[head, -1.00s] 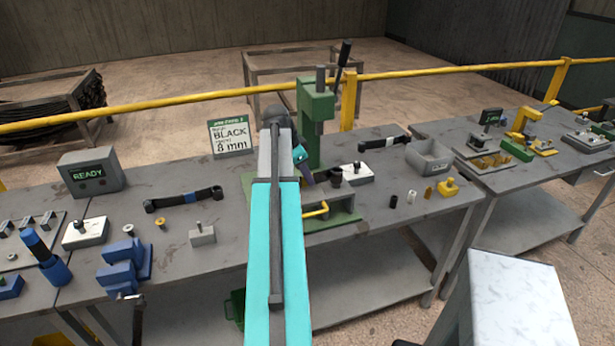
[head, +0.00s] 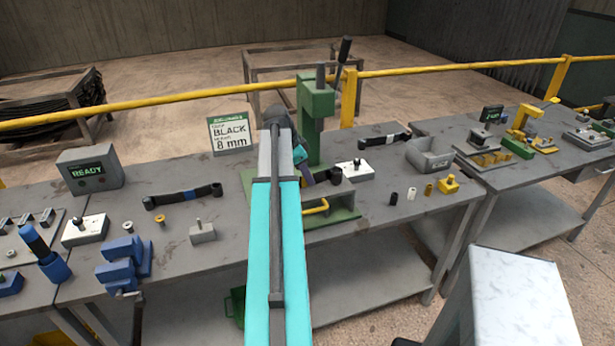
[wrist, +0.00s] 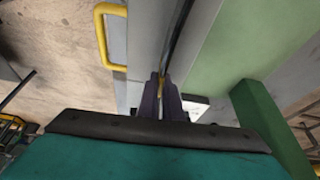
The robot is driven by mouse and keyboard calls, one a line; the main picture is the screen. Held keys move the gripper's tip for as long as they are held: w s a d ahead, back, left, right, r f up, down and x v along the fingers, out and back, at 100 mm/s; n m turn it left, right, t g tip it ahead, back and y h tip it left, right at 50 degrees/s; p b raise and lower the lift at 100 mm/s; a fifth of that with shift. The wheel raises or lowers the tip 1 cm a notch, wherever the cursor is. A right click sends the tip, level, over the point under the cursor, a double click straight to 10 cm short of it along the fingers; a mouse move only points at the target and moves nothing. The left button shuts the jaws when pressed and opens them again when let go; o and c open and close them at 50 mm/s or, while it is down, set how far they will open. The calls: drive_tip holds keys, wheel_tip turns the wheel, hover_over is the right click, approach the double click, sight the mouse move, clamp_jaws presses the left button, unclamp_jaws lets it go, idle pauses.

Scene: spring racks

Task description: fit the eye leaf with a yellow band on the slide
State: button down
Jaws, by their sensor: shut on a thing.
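My gripper (wrist: 161,105) is shut on a thin dark strip (wrist: 181,22) with a yellow patch (wrist: 161,84) between the fingertips. This looks like the eye leaf with the yellow band. In the head view my gripper (head: 308,178) is at the green press, and my arm hides most of the leaf. The grey slide (wrist: 143,35) with its yellow handle (wrist: 111,10) lies under the strip in the wrist view. In the head view the handle (head: 316,207) shows at the front of the press base. I cannot tell whether the leaf touches the slide.
The green press column (head: 317,130) stands close behind my gripper. A blue-banded leaf (head: 183,196) lies left and a white-banded leaf (head: 385,141) right. Small bushes (head: 411,194) and a grey bin (head: 430,157) stand to the right. A sign (head: 231,135) reads BLACK 8 mm.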

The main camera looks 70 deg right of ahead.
idle(0.3)
drive_tip(key=c, duration=1.4)
unclamp_jaws()
drive_tip(key=shift+r+p, duration=1.8)
drive_tip(key=shift+r, duration=1.7)
